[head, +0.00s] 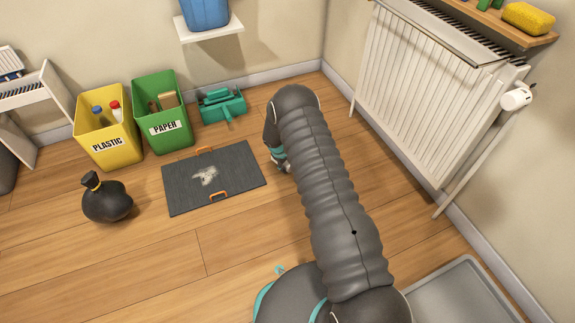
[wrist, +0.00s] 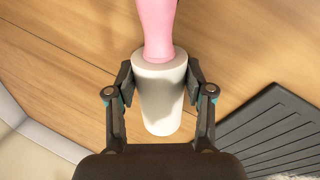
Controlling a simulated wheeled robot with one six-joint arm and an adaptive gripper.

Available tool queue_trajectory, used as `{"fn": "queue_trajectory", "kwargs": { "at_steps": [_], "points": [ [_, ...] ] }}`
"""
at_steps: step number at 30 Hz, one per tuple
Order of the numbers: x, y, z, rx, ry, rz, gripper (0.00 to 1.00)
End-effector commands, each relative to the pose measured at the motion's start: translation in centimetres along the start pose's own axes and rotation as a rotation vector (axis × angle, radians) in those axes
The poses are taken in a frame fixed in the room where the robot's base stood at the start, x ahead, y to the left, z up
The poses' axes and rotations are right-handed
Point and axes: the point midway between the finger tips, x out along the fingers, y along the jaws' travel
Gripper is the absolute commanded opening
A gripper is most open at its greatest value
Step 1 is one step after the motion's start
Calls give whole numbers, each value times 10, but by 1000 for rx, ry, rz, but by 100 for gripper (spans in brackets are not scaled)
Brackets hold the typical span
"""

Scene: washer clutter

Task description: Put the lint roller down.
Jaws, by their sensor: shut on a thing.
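The lint roller (wrist: 158,95) has a white cylindrical roll and a pink handle, and shows in the wrist view. My gripper (wrist: 160,88) is shut on its white roll, with one finger on each side. The handle points to the top of the wrist view, where its end is cut off. Wooden floor lies behind the roller; I cannot tell how high above it the roller is. In the head view my arm hides the roller and most of my gripper.
A dark grey mat (head: 240,182) with orange handles and a pale patch lies left of my arm. Beyond it stand a yellow bin (head: 107,130), a green bin (head: 163,112) and a teal dustpan (head: 222,104). A black bag (head: 107,202) sits left. A radiator (head: 425,95) is right. Front-left floor is clear.

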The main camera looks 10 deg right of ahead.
Motion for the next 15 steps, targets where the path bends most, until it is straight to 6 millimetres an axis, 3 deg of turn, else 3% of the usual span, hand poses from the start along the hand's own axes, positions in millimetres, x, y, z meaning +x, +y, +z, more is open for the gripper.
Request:
{"fn": "queue_trajectory", "kwargs": {
  "at_steps": [13, 14, 15],
  "points": [
    [7, -2, -1, 1, 2, 1, 25],
    [5, -1, 0, 1, 2, 1, 60],
    [5, -1, 0, 1, 2, 1, 70]
  ]
}}
